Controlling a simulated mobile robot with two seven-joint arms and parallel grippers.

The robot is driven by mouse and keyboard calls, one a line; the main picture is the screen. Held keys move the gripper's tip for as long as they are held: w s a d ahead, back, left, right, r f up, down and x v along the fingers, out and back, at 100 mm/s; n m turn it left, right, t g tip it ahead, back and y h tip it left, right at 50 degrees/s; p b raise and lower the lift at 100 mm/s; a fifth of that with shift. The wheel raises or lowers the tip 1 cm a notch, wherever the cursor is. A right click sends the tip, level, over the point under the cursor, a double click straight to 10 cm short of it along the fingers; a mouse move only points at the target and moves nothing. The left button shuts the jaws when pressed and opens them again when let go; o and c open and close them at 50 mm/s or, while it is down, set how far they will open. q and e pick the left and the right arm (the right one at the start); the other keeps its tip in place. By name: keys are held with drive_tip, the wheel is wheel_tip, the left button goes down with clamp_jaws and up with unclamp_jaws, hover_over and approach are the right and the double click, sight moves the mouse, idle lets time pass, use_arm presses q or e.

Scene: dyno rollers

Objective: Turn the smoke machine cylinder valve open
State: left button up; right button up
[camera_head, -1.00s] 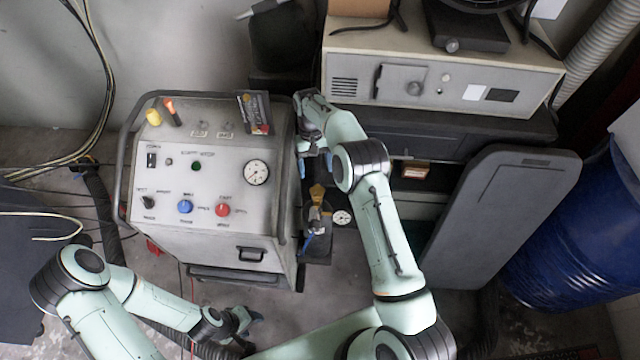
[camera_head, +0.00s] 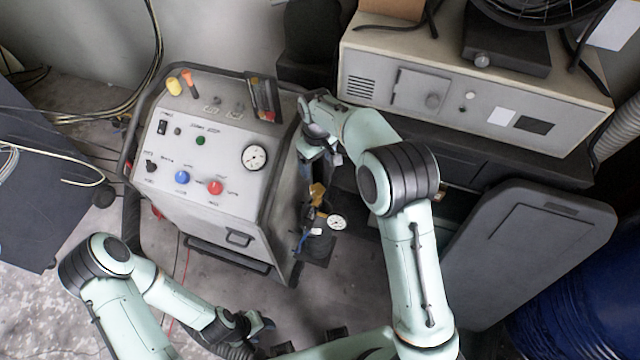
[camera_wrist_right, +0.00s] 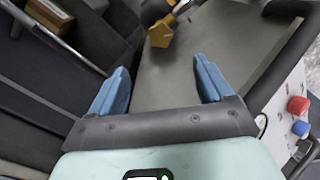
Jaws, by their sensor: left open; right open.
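The smoke machine (camera_head: 190,190) is a light grey cabinet with a sloped control panel. Beside its right side is a valve assembly with a yellow-brass fitting (camera_head: 317,193), a round white gauge (camera_head: 337,222) and a blue part (camera_head: 302,241). The cylinder itself is hard to make out. My right gripper (camera_head: 320,160) is open and empty, just above the fitting and apart from it. In the right wrist view, the brass fitting (camera_wrist_right: 161,35) lies beyond the two blue fingers of this gripper (camera_wrist_right: 160,72). My left gripper (camera_head: 262,325) is open and empty, low in front of the machine.
A beige cabinet (camera_head: 470,95) on a dark stand is at the upper right. A grey panel (camera_head: 530,250) leans at the right, near a blue drum (camera_head: 575,300). A dark tubular frame runs around the machine. Cables hang at the left.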

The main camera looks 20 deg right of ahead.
sight(317, 189)
wheel_tip(317, 189, down, 13)
idle(0.4)
drive_tip(key=c, duration=1)
